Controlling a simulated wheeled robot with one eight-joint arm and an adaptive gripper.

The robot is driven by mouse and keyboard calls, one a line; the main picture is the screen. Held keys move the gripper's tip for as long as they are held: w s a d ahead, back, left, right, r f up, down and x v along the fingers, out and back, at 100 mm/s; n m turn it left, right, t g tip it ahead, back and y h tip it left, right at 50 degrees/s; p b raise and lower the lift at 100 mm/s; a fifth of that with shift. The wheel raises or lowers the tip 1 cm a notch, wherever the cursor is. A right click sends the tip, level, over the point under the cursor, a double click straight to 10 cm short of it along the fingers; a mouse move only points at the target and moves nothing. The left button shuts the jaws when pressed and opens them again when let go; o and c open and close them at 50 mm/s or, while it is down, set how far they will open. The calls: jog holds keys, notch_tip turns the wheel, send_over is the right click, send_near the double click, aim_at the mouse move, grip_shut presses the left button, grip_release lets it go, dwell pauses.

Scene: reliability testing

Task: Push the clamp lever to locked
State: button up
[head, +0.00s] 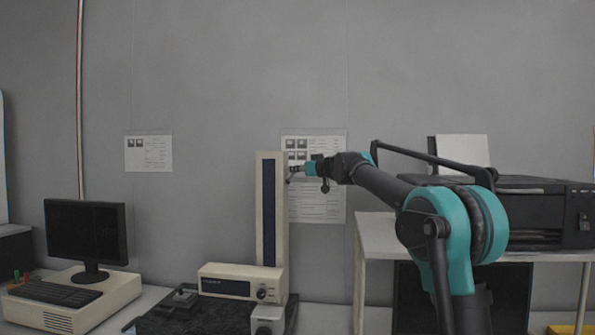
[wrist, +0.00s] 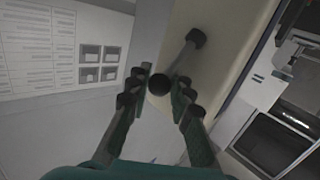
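The clamp lever (wrist: 179,64) shows in the wrist view as a grey rod with a dark pivot (wrist: 197,38) at its upper right end. A round black knob (wrist: 159,84) is at its lower left end. The lever is on the side of a beige column (head: 272,225), near its top in the head view, where it looks very small. My gripper (wrist: 161,82) is open, with one finger on each side of the knob. Whether the fingers touch the knob is too fine to tell. In the head view my gripper (head: 303,169) is at the column's right edge.
A beige instrument box (head: 238,281) stands at the column's foot on a dark base. A computer monitor (head: 86,232) and keyboard stand at the left. A black printer (head: 545,210) is on a white table (head: 385,240) at the right, behind my arm. Papers (head: 320,200) hang on the wall behind.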

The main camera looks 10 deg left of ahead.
jog(key=o, duration=0.5)
jog(key=shift+c, duration=0.2)
